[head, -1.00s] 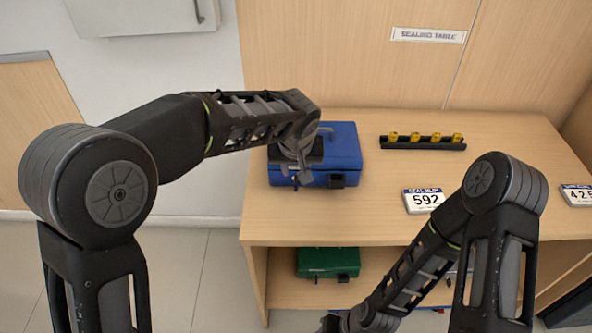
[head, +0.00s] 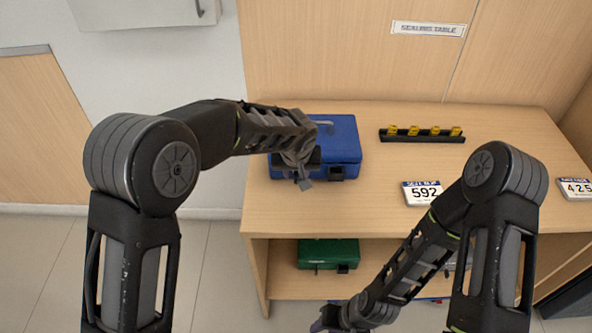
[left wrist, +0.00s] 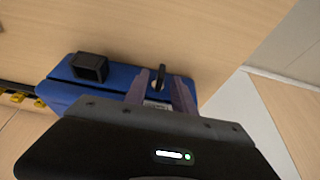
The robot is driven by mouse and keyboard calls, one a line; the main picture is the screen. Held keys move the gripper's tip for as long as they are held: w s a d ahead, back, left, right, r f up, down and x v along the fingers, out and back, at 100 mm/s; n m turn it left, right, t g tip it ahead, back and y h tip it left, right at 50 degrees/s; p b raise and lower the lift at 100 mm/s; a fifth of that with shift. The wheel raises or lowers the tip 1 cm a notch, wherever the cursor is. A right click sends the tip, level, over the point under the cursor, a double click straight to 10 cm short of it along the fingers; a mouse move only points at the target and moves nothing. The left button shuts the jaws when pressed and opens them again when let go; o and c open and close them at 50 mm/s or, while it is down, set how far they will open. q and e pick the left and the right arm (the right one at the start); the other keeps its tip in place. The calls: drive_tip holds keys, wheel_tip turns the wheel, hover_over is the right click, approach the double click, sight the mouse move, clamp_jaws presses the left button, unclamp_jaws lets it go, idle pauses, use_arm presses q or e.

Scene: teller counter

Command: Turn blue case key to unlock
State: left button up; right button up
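The blue case (head: 345,146) sits shut at the left of the wooden table, with a handle on its lid. Its front and a black block (left wrist: 90,67) show in the left wrist view. A dark upright key (left wrist: 160,76) stands at the case's front beside that block. My left gripper (head: 304,184) is at the case's front. In the left wrist view its two fingers (left wrist: 160,92) are apart, one on each side of the key, with a gap visible. The key is hard to make out in the head view. My right gripper (head: 328,320) is low at the bottom edge; its fingers are unclear.
A green case (head: 328,252) is on the shelf below. A black rack with yellow pieces (head: 422,135) lies at the table's back. Number plates 592 (head: 423,192) and 425 (head: 577,189) lie to the right.

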use_arm(q)
drive_tip(key=shift+c, duration=0.4)
clamp_jaws()
